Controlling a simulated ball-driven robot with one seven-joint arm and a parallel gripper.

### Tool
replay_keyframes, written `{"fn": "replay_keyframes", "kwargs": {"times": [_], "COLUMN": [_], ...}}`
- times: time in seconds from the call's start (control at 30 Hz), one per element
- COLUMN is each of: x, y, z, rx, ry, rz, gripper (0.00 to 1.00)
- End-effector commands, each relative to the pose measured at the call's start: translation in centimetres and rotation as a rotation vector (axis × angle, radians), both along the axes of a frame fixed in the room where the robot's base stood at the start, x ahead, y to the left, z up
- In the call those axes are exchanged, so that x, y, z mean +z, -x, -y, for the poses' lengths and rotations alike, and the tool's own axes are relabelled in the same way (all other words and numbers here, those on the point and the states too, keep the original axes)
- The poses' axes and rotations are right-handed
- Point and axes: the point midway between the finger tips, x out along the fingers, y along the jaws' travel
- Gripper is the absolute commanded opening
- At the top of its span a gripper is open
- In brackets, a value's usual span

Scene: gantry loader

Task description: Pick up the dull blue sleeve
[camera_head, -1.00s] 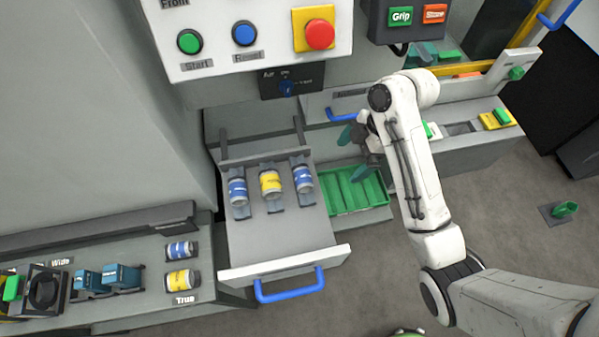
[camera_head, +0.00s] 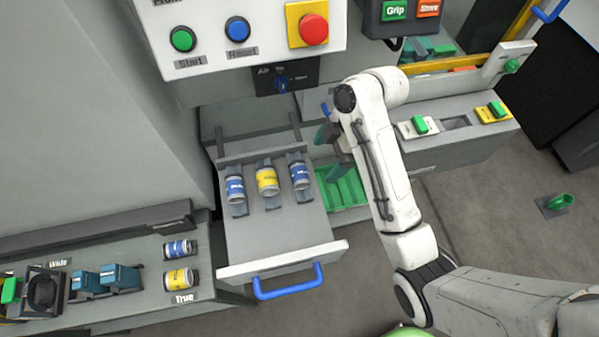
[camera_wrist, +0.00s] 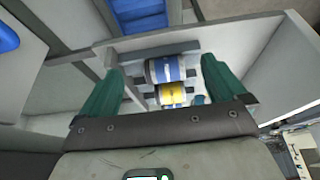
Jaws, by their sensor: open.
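Three banded sleeves sit in a row on cradles in the open drawer (camera_head: 275,240): a left blue sleeve (camera_head: 235,189), a yellow sleeve (camera_head: 267,181) and a right blue sleeve (camera_head: 300,176). I cannot tell which blue is the duller. My gripper (camera_head: 330,155), with dark green fingers, hangs just right of the right blue sleeve in the head view. In the wrist view my gripper (camera_wrist: 163,88) is open and empty. A blue sleeve (camera_wrist: 166,70) and the yellow sleeve (camera_wrist: 172,93) show between its fingers, apart from them.
Another blue sleeve (camera_head: 178,249) and a yellow one (camera_head: 179,279) lie on the left shelf. A green tray (camera_head: 343,190) lies right of the drawer, partly behind my arm. The button panel (camera_head: 250,35) overhangs the drawer's back. The drawer's front half is bare.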

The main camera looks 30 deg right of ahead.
Motion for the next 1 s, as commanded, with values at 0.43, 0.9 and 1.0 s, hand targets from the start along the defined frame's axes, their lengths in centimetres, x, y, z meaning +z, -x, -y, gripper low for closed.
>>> {"fn": "replay_keyframes", "kwargs": {"times": [0.43, 0.9, 1.0], "x": [-0.1, -1.6, -3.1], "y": [-0.4, -1.5, -1.6], "z": [-1.9, -5.2, -5.7], "rx": [0.003, 0.002, 0.002], "ry": [-0.001, 0.000, 0.000], "rz": [-0.003, -0.004, -0.004], "gripper": [0.98, 0.98, 0.98]}}
